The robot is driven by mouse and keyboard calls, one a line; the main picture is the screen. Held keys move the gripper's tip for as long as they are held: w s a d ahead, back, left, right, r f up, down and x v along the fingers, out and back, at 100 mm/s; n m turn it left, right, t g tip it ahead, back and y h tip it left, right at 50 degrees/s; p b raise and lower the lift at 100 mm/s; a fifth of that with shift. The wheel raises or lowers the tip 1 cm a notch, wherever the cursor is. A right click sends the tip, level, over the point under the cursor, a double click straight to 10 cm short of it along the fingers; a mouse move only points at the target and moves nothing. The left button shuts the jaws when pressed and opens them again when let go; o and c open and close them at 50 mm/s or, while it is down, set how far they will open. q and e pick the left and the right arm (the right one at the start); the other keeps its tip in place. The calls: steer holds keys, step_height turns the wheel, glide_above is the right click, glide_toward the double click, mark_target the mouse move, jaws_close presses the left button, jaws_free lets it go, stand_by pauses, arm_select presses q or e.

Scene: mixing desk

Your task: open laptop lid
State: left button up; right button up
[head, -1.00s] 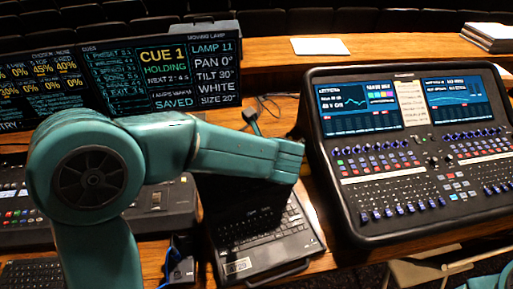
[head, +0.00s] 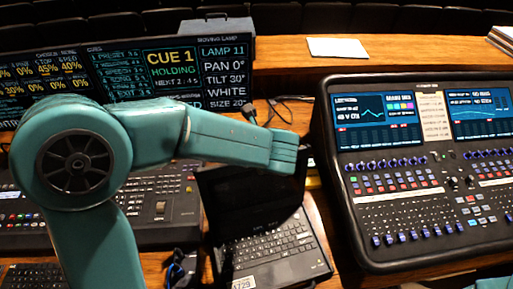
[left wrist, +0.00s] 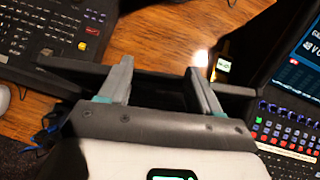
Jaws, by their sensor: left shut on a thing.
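The laptop (head: 270,245) stands on the desk with its keyboard showing. Its dark lid (head: 240,200) is raised at a steep angle over the back of the base. In the left wrist view the lid (left wrist: 160,82) shows as a dark bar seen along its edge, running across between the fingers. My left gripper (left wrist: 158,75) is shut on the lid. In the head view my left arm comes across above the lid, and its wrist hides the fingertips and the lid's upper right part. My right gripper is not in view.
A mixing console (head: 420,190) stands close to the right of the laptop. A lighting desk (head: 150,205) is close on the left. A wide cue screen (head: 130,75) stands behind. Cables (head: 265,108) lie on the wood behind the laptop. Paper (head: 337,48) lies on the back ledge.

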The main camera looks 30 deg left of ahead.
arm_select(q)
steer(key=shift+w+r, duration=0.1)
steer(key=shift+r, duration=0.15)
steer(key=o, duration=1.2)
steer(key=shift+c, duration=0.2)
steer(key=o, duration=0.4)
steer(key=shift+c, duration=0.2)
steer(key=shift+s+d, duration=0.1)
steer(key=shift+s, duration=0.15)
steer(key=shift+f, duration=0.1)
steer(key=shift+w, duration=0.1)
steer(key=v, duration=1.6)
steer(key=shift+s+b, duration=0.25)
steer(key=shift+b, duration=0.15)
steer(key=shift+d, duration=0.15)
